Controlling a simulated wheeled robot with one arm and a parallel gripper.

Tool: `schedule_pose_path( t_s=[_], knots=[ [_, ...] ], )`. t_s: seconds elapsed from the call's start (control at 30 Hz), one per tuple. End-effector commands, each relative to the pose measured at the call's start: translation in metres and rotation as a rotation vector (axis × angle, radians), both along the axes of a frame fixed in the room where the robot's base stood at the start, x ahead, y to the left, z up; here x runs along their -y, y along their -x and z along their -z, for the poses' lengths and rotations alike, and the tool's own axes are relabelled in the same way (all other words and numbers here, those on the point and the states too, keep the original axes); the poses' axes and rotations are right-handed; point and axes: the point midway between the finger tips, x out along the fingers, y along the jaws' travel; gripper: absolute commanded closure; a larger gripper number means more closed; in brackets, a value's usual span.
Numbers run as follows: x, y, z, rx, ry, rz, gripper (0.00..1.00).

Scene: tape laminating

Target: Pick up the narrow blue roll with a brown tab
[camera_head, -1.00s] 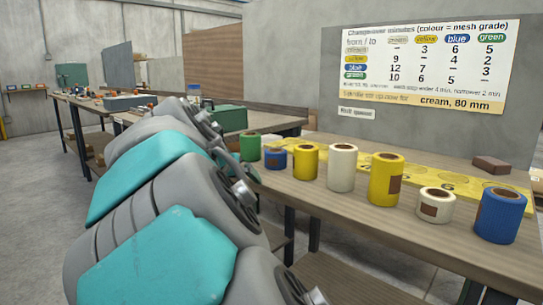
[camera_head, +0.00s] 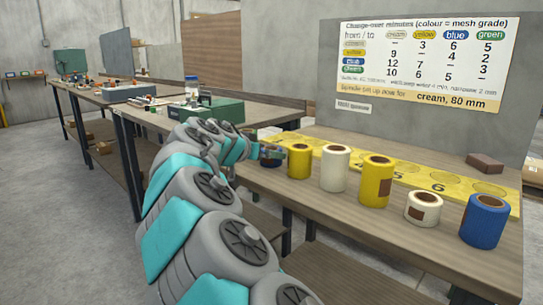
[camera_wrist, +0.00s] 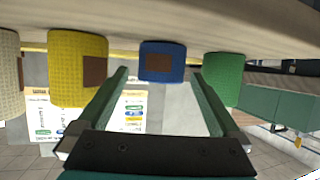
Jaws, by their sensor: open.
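The narrow blue roll with a brown tab (camera_wrist: 161,62) shows in the wrist view beyond and between the two fingers, its brown tab facing the camera. In the head view only a sliver of this blue roll (camera_head: 270,163) shows under my gripper (camera_head: 275,152). My gripper is open and empty in the wrist view (camera_wrist: 160,76); its fingers point toward the roll. I cannot tell whether the fingertips reach past its front. A larger blue roll (camera_head: 485,222) stands at the right end of the row.
A green roll (camera_wrist: 222,78) and a yellow roll (camera_wrist: 77,68) flank the blue roll in the wrist view. More yellow and cream rolls stand along the wooden table (camera_head: 400,238). A yellow numbered strip (camera_head: 410,172) and a brown block (camera_head: 486,163) lie behind.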

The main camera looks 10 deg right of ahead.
Motion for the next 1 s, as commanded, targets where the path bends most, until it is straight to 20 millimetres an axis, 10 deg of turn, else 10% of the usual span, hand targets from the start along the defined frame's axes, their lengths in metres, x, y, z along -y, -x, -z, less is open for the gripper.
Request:
schedule_pose_path(
  t_s=[0.57,1.0],
  knots=[
    [0.027,-0.034,0.012,-0.002,0.0,0.001,0.0],
    [0.027,-0.034,0.012,-0.002,0.0,0.001,0.49]
  ],
)
